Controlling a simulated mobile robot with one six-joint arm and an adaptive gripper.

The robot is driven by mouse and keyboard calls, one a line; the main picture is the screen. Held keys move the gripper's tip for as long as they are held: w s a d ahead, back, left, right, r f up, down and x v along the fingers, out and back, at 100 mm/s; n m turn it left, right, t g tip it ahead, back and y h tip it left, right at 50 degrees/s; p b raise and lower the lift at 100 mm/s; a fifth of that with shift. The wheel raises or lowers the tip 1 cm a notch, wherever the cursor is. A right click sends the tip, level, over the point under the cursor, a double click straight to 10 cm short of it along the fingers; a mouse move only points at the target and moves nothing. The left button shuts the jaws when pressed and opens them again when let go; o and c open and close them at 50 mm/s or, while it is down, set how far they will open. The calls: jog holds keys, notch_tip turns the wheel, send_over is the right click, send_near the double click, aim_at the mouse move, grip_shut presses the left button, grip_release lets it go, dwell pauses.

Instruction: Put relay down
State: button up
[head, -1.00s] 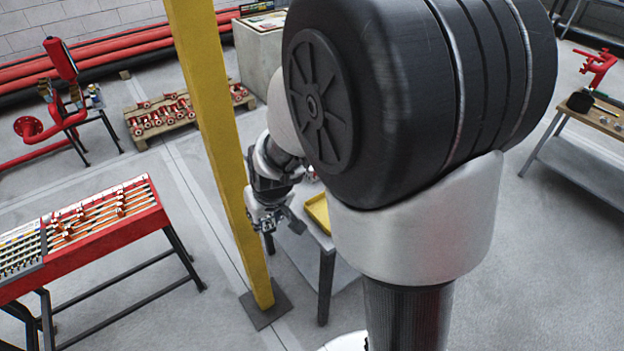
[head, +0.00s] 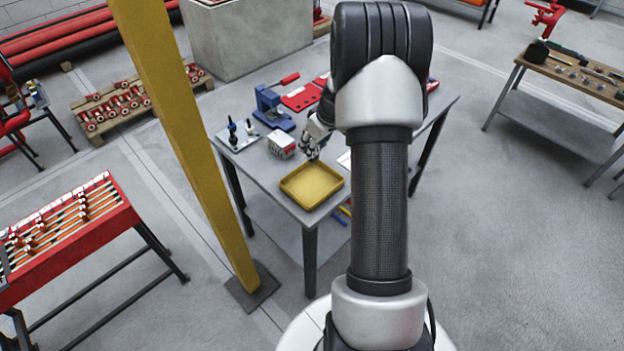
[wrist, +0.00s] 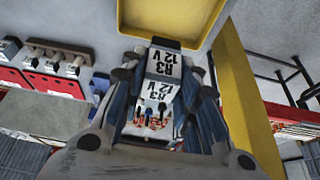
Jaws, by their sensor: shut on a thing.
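The relay (wrist: 163,68) shows in the wrist view, a small block with a dark end and white faces marked "R3 12 V". Coppery parts show at its near end. My gripper (wrist: 166,82) is shut on it, with fingers on both sides. In the head view my gripper (head: 315,148) is over the grey table, just behind the yellow tray (head: 288,194). The relay is too small and too hidden there to make out clearly. The tray's yellow rim also shows at the top of the wrist view (wrist: 135,18). The tray looks empty in the head view.
A grey and red box (head: 281,143) stands left of my gripper. A blue vise (head: 272,107) and a plate with dark fittings (head: 238,135) are on the table (head: 262,178). A yellow post (head: 190,140) rises left of the table. Red items lie at the back.

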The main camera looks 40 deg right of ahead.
notch_tip(320, 180, down, 13)
jog(key=b, duration=0.3)
jog(key=shift+f, duration=0.2)
jog(key=shift+f+b, duration=0.2)
jog(key=shift+b, duration=0.25)
jog(key=o, duration=1.1)
jog(key=shift+r, duration=0.1)
